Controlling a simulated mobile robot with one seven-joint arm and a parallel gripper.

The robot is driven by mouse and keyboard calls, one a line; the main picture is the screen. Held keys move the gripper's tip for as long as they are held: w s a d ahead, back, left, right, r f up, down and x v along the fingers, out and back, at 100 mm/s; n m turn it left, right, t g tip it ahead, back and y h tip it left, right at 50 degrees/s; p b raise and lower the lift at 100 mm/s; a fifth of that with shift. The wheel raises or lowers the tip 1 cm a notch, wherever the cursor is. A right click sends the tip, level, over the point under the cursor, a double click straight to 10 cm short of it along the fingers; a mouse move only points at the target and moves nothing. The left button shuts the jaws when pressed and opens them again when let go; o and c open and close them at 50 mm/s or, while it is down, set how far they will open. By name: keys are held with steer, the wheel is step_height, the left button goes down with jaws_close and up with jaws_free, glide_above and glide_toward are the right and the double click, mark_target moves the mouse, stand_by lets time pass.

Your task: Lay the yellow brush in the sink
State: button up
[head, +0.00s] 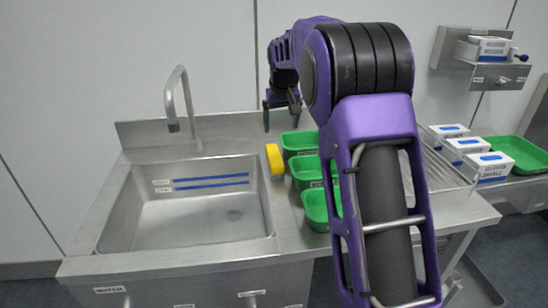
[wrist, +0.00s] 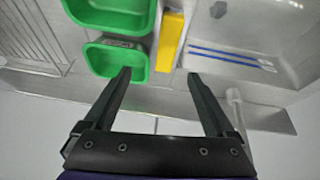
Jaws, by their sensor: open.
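The yellow brush (head: 274,160) lies on the steel counter between the sink and the green tubs. In the wrist view the brush (wrist: 171,40) shows as a yellow block beside a green tub, beyond my fingertips. The sink (head: 130,205) is an empty steel basin to the left of the brush. Part of the sink (wrist: 220,35) also shows at the upper right of the wrist view. My gripper (head: 281,114) is open and empty, above the back of the counter behind the brush. In the wrist view its fingertips (wrist: 161,74) are wide apart, with nothing between them.
Several green tubs (head: 321,222) stand just right of the brush, partly hidden by my arm. A tall faucet (head: 187,100) rises behind the sink. White boxes (head: 450,131) and a green tray (head: 512,153) stand at the right. A wall shelf (head: 495,72) hangs above them.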

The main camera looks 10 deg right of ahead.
mark_target(275, 155)
steer(key=shift+m+y, duration=0.3)
steer(key=x, duration=1.7)
steer(key=shift+w+a, duration=0.1)
steer(key=shift+a, duration=0.25)
jaws_close()
